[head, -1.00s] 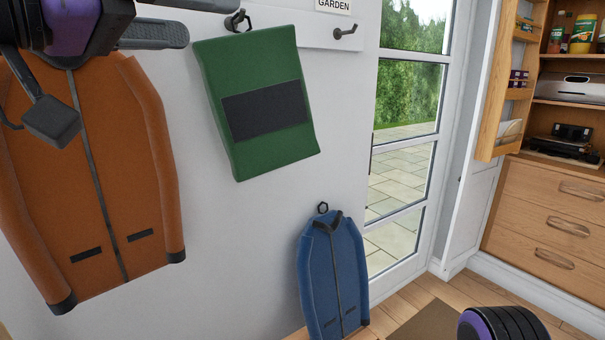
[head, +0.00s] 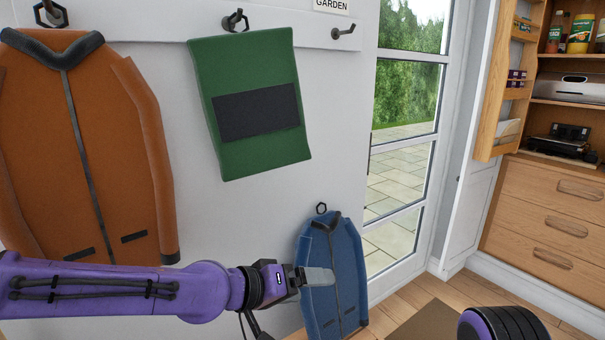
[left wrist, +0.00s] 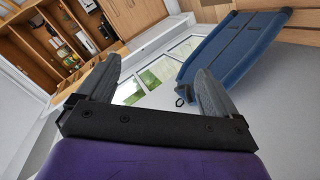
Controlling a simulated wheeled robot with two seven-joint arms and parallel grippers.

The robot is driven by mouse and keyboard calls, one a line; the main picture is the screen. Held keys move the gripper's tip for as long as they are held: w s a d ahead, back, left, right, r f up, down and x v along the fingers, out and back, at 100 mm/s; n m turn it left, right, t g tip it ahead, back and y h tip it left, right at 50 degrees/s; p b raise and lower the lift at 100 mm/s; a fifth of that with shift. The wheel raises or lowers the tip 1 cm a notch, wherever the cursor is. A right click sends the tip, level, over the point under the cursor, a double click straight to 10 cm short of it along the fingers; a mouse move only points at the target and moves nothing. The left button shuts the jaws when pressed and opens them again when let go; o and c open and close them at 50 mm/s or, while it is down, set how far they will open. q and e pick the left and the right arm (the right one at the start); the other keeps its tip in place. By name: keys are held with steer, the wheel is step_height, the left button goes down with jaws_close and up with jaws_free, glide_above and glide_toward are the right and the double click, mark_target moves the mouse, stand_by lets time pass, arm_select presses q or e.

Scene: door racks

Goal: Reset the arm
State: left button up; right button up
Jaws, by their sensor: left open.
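My left arm comes in low from the left in the head view, and its gripper (head: 300,292) is in front of the lower part of the wall, overlapping the left side of the blue jacket (head: 345,275). In the left wrist view the left gripper (left wrist: 158,88) has its two grey fingers wide apart with nothing between them. The blue jacket also shows there at upper right (left wrist: 232,48), beyond the right finger. I cannot tell whether the gripper touches it. My right gripper is not in view.
An orange jacket (head: 105,150) and a green apron-like cloth (head: 215,80) hang on wall hooks. An empty hook (head: 343,31) is under the GARDEN sign (head: 332,5). A glazed door (head: 405,150) stands right of them, then a wooden cabinet (head: 545,200) with an open door rack (head: 508,90).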

arm_select(q)
steer(key=s+a+f+n+g+y, duration=0.1)
steer(key=s+a+f+n+y, duration=0.15)
steer(key=f, duration=0.75)
steer(key=s+a+f+n+y, duration=0.1)
steer(key=s+a+f, duration=0.25)
steer(key=f, duration=0.55)
steer(key=s+a+f+n+g+y, duration=0.15)
steer(key=s+f, duration=0.25)
steer(key=f, duration=0.6)
steer(key=s+a+f+n+y, duration=0.1)
steer(key=s+a+f+y, duration=0.3)
steer(key=s+a, duration=0.6)
steer(key=s+a+f+n+g+y, duration=0.1)
steer(key=s+a+f+y, duration=0.4)
steer(key=s+a, duration=0.5)
steer(key=a+f, duration=0.2)
steer(key=a, duration=0.1)
steer(key=shift+s, duration=0.3)
